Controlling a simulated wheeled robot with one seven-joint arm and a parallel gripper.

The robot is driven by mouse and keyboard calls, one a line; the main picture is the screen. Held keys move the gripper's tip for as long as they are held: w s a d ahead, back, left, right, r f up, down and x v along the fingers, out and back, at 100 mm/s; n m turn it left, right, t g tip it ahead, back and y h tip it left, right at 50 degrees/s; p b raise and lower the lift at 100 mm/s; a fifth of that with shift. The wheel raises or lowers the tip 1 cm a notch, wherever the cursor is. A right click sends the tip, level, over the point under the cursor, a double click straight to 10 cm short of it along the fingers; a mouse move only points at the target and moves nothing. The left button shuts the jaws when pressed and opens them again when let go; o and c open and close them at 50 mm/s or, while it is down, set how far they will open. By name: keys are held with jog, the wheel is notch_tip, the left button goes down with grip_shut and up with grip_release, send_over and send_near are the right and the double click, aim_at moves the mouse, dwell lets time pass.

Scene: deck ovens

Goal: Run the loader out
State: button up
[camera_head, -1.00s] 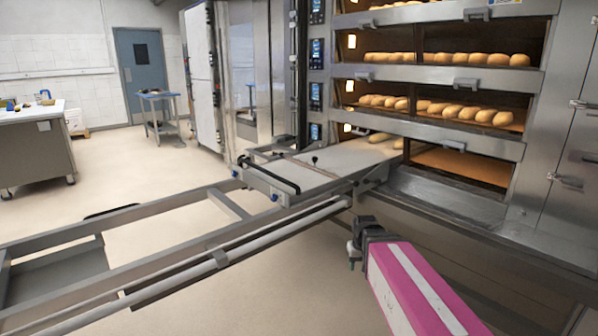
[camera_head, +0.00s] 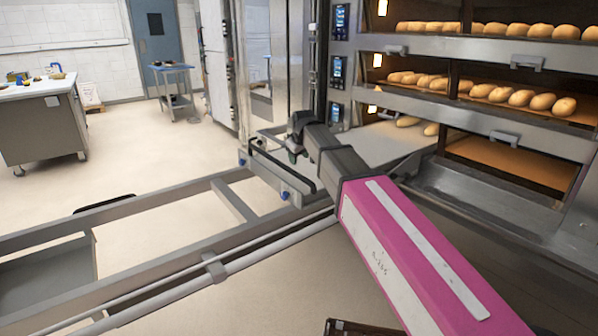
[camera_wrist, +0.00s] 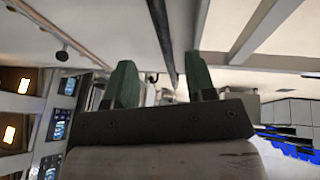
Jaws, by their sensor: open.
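The loader (camera_head: 388,146) is a flat pale board on a grey carriage, its far end inside the lowest open deck of the oven. A couple of loaves (camera_head: 407,122) show at that deck's mouth, partly hidden. A black handle bar (camera_head: 284,170) crosses the loader's near end. My gripper (camera_head: 293,142) is beside the handle bar, and my arm hides part of the board. In the wrist view my gripper's green fingers (camera_wrist: 160,78) are apart. A dark bar (camera_wrist: 163,38) runs between them in the picture; whether it touches either finger I cannot tell.
Grey rails (camera_head: 130,258) extend from the oven toward the lower left, clear on top. Oven decks with loaves (camera_head: 520,97) rise at right. A worktable (camera_head: 42,125) and a small blue-topped trolley (camera_head: 172,85) stand farther back. Open floor lies between.

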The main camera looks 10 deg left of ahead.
aim_at(297, 173)
jog(key=x, duration=1)
jog(key=shift+f, duration=0.1)
jog(key=shift+s, duration=0.1)
grip_shut()
